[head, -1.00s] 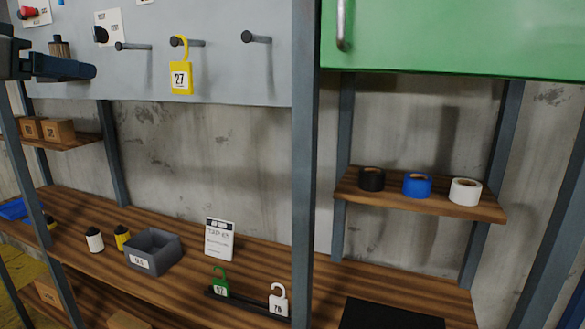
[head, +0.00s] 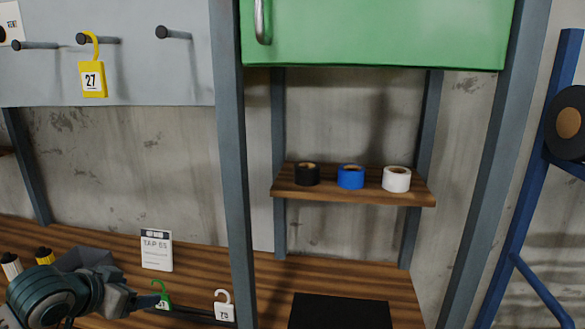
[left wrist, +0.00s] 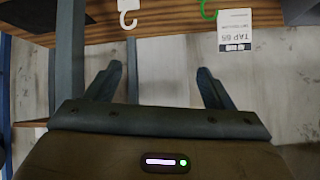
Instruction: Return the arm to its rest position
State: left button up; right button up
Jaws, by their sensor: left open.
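My left arm comes in at the lower left of the head view, and its gripper (head: 146,301) is in front of the wooden bench, overlapping the green tag (head: 162,294) in the picture. In the left wrist view the two fingers of this gripper (left wrist: 160,70) are spread wide, with nothing between them. I cannot tell whether the gripper touches anything. My right gripper is not in view.
The yellow tag (head: 92,78) numbered 27 hangs from a peg. A white tag (head: 223,306), sign (head: 157,250) and grey bin (head: 86,259) are on the bench. Black, blue (head: 351,177) and white tape rolls sit on a shelf (head: 350,196) below the green cabinet (head: 380,35).

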pick_arm(q)
jog(key=s+d+f+n+g+y, duration=0.1)
jog(key=s+d+f, duration=0.2)
jog(key=s+f, duration=0.45)
jog(key=s+d+f+g, duration=0.2)
jog(key=s+d+f, duration=0.15)
jog(key=f, duration=0.75)
jog(key=s+d+f+n+g+y, duration=0.1)
jog(key=s+f, duration=0.3)
jog(key=s, duration=0.4)
jog(key=s+d+f+n+g+y, duration=0.15)
jog(key=s+f, duration=0.25)
jog(key=s, duration=0.4)
jog(key=s+a+f+g+b, duration=0.1)
jog(key=a+f+g+b, duration=0.2)
jog(key=f, duration=3.3)
jog(key=s+a+f+b, duration=0.1)
jog(key=s+f+b, duration=0.2)
jog(key=s+f, duration=1.5)
jog(key=shift+f+h, duration=0.45)
jog(key=shift+f, duration=0.35)
jog(key=shift+c, duration=0.5)
